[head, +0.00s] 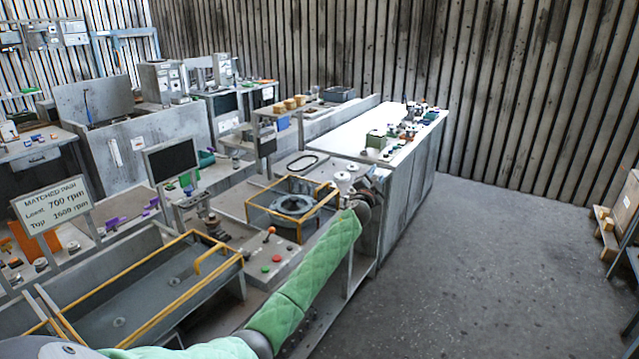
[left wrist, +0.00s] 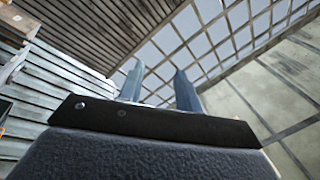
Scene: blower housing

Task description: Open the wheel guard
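A yellow-edged guard (head: 250,211) with clear sides stands around a round grey wheel (head: 293,205) on the grey bench; it looks closed, though I cannot be sure. My left arm, in a green quilted sleeve, comes up along the front of the bench. My left gripper (head: 374,181) is beyond the guard's right side, small and partly hidden by my wrist. In the left wrist view its two fingers (left wrist: 160,84) stand apart with nothing between them, pointing toward the roof and wall. The guard is not in that view. My right gripper is not in view.
A larger yellow-railed tray (head: 150,318) with a raised handle lies left of the guard. A control panel (head: 270,252) with a lever and buttons is in front. A dark screen (head: 171,160) stands behind. A white-topped bench (head: 345,132) lies beyond.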

